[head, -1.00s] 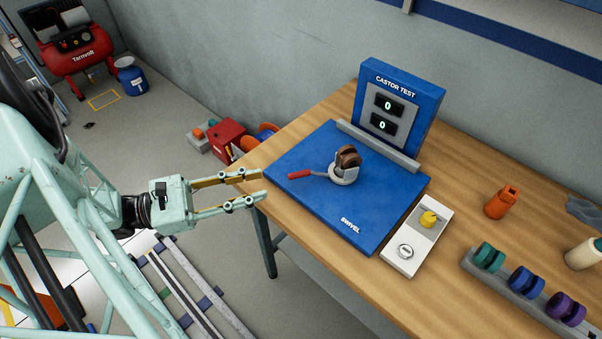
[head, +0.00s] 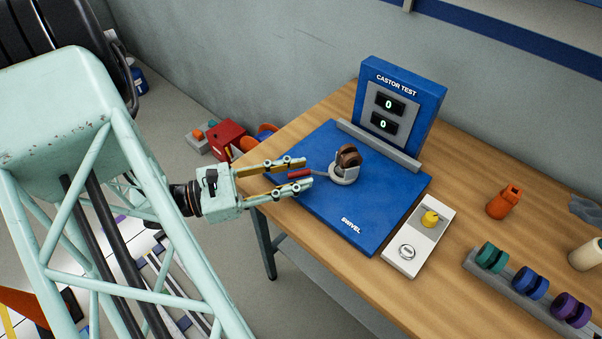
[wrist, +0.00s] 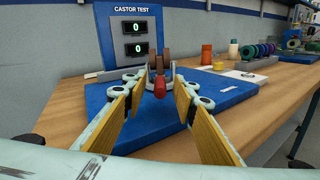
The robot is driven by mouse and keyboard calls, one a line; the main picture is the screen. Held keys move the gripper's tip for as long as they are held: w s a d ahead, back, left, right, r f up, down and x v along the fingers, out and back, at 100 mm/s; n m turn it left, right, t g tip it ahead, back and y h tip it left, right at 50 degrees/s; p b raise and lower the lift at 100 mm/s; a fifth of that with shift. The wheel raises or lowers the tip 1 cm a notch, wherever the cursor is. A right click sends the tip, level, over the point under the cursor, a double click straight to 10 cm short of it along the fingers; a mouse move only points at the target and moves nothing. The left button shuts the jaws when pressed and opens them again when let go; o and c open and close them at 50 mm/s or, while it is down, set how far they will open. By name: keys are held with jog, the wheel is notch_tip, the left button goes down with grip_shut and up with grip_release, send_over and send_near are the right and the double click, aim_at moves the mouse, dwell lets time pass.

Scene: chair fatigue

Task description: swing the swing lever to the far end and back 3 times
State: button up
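The swing lever, with its red handle (head: 299,174), sticks out to the left from the castor (head: 347,163) on the blue SWIVEL plate (head: 322,217). My gripper (head: 306,172) is open at the plate's left edge, with one finger on each side of the red handle. In the wrist view the red handle (wrist: 160,87) sits between the two open fingers, pointing toward the camera. Gaps show beside it, so the fingers do not look closed on it. The blue CASTOR TEST display (head: 398,103) behind reads 0 on both counters.
An orange bottle (head: 503,202) and a rack of coloured wheels (head: 529,283) stand further right. A grey wall (head: 260,60) is behind the table.

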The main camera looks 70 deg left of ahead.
jog(key=shift+w, duration=0.45)
grip_shut()
